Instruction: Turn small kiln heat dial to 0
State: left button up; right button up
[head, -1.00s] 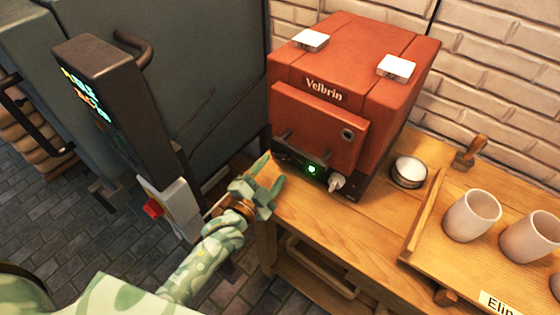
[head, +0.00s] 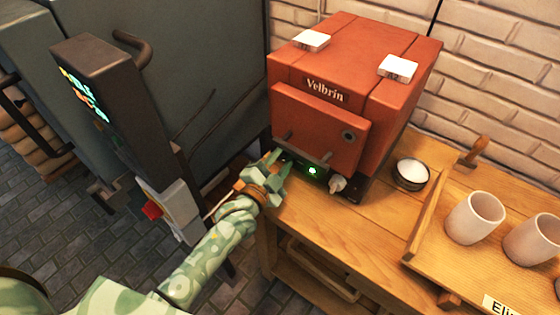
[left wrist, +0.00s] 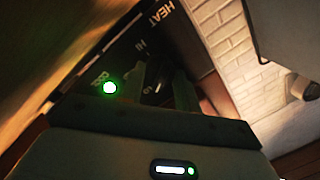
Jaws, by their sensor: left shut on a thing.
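The small kiln (head: 380,50) is the orange-red box marked "Velbrin" on the wooden bench. Its dark control panel under the door bears a green light (head: 312,170) and a pale knob (head: 337,184) at the right. My left gripper (head: 277,168) is at the panel's left end, shut on the heat dial, which it hides in the head view. In the left wrist view a dark dial (left wrist: 157,73) shows in shadow by the fingers, beside the labels "HEAT" and "HI". The dial's exact setting is too dark to read. My right gripper is out of view.
A large grey kiln (head: 210,70) with a dark control post (head: 120,100) stands close on the left. A small round tin (head: 410,174), a stamp (head: 473,152) and a tray (head: 425,215) with pale cups (head: 474,217) are on the bench at right.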

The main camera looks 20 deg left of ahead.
pick_arm(q)
jog(key=shift+r+n+p, duration=0.2)
jog(key=shift+n+p, duration=0.9)
jog(key=shift+p, duration=0.1)
jog(key=n+g+p, duration=0.1)
jog(key=n+p, duration=0.3)
jog(key=n, duration=0.2)
jog(key=shift+a+n+p, duration=0.1)
jog(key=shift+n+p, duration=0.2)
jog(key=shift+p, duration=0.1)
jog(key=shift+f+n+h+p, duration=0.1)
jog(key=shift+n+h+p, duration=0.3)
jog(key=shift+n, duration=0.7)
jog(key=shift+g, duration=0.3)
jog(key=o, duration=1)
jog(key=shift+c, duration=0.2)
